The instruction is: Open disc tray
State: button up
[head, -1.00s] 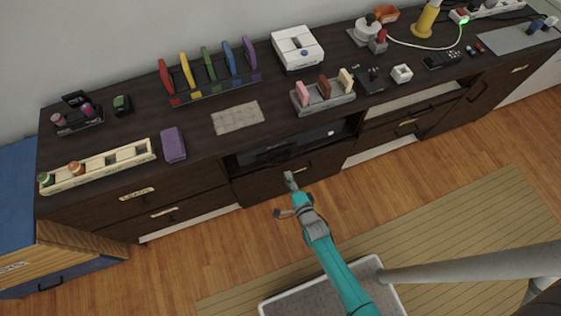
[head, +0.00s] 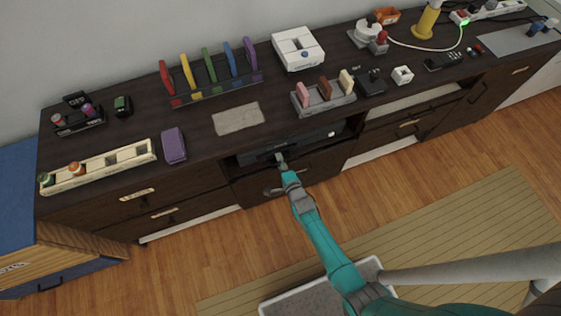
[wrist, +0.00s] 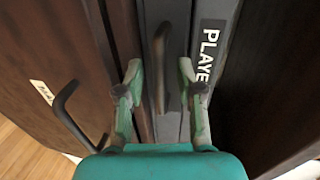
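The dark disc player (head: 315,137) sits in the open shelf niche under the cabinet top, and its "PLAYER" label (wrist: 207,52) shows in the wrist view. A dark upright-looking handle (wrist: 160,68) on the player's front runs between my fingers in the wrist view. My gripper (wrist: 161,85) is open, one finger on each side of this handle, with gaps visible. In the head view my gripper (head: 281,160) is at the player's front and covers part of it. I cannot tell how deep the handle sits between the fingers.
A drawer with a curved dark handle (wrist: 70,115) lies directly below the player, close to my gripper. The cabinet top (head: 205,147) overhangs the niche and holds a purple box (head: 173,145), a cloth (head: 236,118) and several racks.

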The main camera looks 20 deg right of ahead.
grip_shut()
jog(key=shift+s, duration=0.1)
jog(key=f+v, duration=0.1)
jog(key=v, duration=0.7)
jog(key=f+v, duration=0.2)
jog(key=v, duration=0.7)
jog(key=shift+s+f, duration=0.25)
jog(key=shift+s, duration=0.2)
grip_release()
jog(key=v, duration=1.2)
